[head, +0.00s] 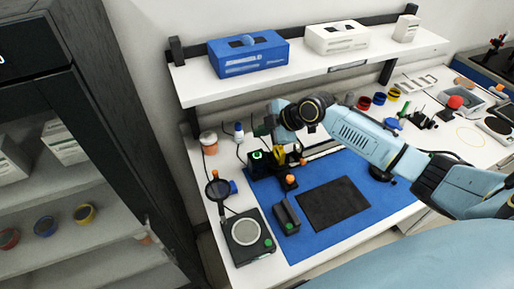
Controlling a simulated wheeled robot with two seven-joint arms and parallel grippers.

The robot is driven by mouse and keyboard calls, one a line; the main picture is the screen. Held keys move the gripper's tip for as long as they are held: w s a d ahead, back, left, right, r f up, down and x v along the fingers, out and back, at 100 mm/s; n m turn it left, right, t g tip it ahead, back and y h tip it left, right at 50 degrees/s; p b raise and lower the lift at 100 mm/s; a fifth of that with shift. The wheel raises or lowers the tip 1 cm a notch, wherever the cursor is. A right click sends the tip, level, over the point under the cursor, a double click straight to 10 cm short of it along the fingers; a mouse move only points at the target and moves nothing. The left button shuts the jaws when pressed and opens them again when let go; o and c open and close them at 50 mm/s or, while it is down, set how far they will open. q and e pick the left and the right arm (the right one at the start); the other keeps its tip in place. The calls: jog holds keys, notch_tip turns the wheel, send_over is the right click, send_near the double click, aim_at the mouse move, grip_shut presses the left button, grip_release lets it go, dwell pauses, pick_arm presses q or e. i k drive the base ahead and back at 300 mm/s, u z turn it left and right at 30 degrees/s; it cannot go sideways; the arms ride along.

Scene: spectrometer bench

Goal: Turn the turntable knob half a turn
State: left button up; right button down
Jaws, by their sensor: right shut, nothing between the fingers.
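My right arm reaches in from the right. Its gripper (279,152) points down over the back left of the blue mat (320,238), shut and empty. Below its tips is a small dark fixture with an orange top (290,180), and another small orange-topped part (303,162) is just right of it. I cannot tell which of these is the turntable knob, or whether the gripper touches either one. The wrist and forearm hide part of the optical rail (322,152). My left gripper is not in view.
A black box with a green light (257,161) stands close left of the gripper. A round-plate device (245,233), a dark block (286,216) and a black pad (334,204) lie in front. A shelf (200,88) with boxes hangs above. A dark cabinet stands left.

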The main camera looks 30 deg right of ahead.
aim_at(290, 179)
jog(key=z, duration=1.4)
